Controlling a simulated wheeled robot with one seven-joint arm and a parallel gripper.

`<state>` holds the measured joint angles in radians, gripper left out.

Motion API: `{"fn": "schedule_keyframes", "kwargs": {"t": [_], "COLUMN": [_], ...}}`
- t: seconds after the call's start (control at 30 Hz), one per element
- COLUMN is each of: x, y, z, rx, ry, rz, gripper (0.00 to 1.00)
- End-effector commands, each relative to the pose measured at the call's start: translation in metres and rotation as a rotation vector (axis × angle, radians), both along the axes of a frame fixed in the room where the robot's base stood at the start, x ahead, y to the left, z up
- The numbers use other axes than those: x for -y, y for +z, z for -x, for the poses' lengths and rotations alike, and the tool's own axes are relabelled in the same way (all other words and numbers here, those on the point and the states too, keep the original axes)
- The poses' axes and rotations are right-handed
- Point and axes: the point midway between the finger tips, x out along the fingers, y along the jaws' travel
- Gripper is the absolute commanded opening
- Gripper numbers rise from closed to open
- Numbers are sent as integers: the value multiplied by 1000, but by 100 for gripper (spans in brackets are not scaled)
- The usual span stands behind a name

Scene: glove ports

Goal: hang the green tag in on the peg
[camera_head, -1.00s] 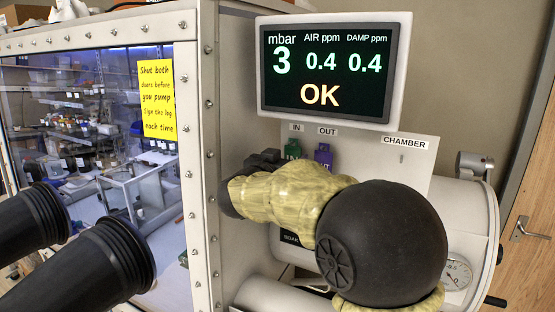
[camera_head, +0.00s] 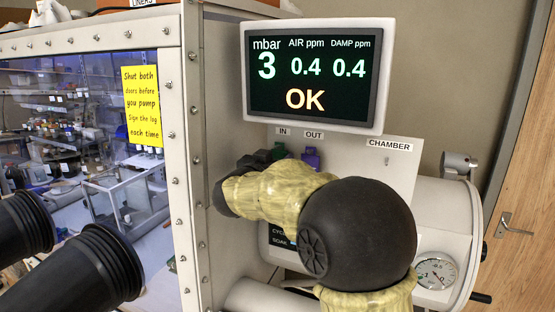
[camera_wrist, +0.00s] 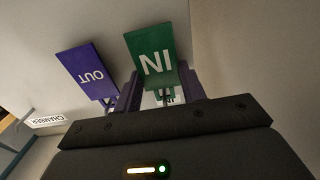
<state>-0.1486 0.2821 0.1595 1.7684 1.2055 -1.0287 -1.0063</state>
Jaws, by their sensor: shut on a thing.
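The green tag (camera_head: 279,151) is just below the IN label, partly hidden by my gripper. In the wrist view the green tag (camera_wrist: 156,58) shows its IN lettering upside down, with its end between the two fingers. My gripper (camera_wrist: 158,92) is shut on the green tag; in the head view my gripper (camera_head: 262,158) is dark and mostly hidden behind my sleeved arm. A small bare peg (camera_head: 388,161) seems to stick out below the CHAMBER label. Whether the tag still touches a peg under IN is hidden.
The purple OUT tag (camera_head: 311,157) hangs right beside the green one; it also shows in the wrist view (camera_wrist: 87,72). A monitor (camera_head: 315,72) sits above. The chamber cylinder (camera_head: 450,215) with its gauge stands right. Black glove ports (camera_head: 85,268) stick out left. The board around CHAMBER is clear.

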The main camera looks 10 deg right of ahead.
Motion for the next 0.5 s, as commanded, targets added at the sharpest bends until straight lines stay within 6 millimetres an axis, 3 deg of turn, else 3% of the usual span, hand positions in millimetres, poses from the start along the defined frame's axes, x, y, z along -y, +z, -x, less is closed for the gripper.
{"fn": "schedule_keyframes", "kwargs": {"t": [0.5], "x": [0], "y": [5], "z": [0], "rx": [-1], "ry": [0], "rz": [1], "gripper": [20]}}
